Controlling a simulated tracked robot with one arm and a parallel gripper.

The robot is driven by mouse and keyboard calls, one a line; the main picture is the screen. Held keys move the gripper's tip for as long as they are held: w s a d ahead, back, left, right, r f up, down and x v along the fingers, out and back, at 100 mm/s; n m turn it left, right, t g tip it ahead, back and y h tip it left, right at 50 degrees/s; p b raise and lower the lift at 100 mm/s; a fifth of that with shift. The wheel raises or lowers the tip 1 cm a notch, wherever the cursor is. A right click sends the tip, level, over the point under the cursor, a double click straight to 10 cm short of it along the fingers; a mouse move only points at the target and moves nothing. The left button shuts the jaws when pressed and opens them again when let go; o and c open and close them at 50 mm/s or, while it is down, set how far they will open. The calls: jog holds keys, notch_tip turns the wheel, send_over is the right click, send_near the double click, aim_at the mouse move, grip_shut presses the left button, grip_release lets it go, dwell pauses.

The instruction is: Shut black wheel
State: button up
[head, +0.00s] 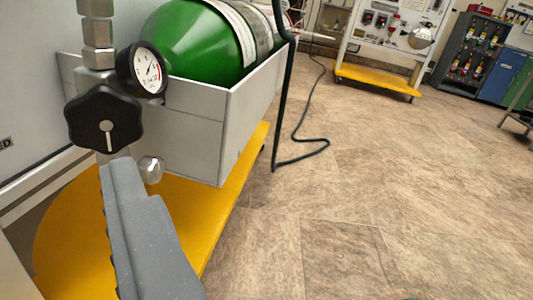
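The black wheel (104,119) is a lobed knob with a light pointer mark on its face. It sits on a metal valve at the left, below a stack of metal fittings (98,45). A round white pressure gauge (147,70) with a black rim is just right of and above it. My gripper (130,180) reaches up from the bottom, its grey tip just below the wheel by a small round metal fitting (151,169).
A green cylinder (195,42) lies in a grey box (190,125) behind the valve, above a yellow base (195,210). A black hose (290,90) hangs to the floor. The tiled floor (390,200) at right is clear. A panel trolley (375,78) and cabinets (460,55) stand far back.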

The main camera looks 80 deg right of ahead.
aim_at(103, 123)
notch_tip(103, 123, down, 2)
jog(key=s+d+h, duration=0.1)
jog(key=s+d, duration=0.1)
jog(key=s, duration=0.1)
jog(key=b+x, duration=0.4)
jog(key=x, duration=0.9)
jog(key=shift+w+f, duration=0.1)
jog(key=shift+f, duration=0.1)
jog(key=c, duration=1)
jog(key=shift+a, duration=0.15)
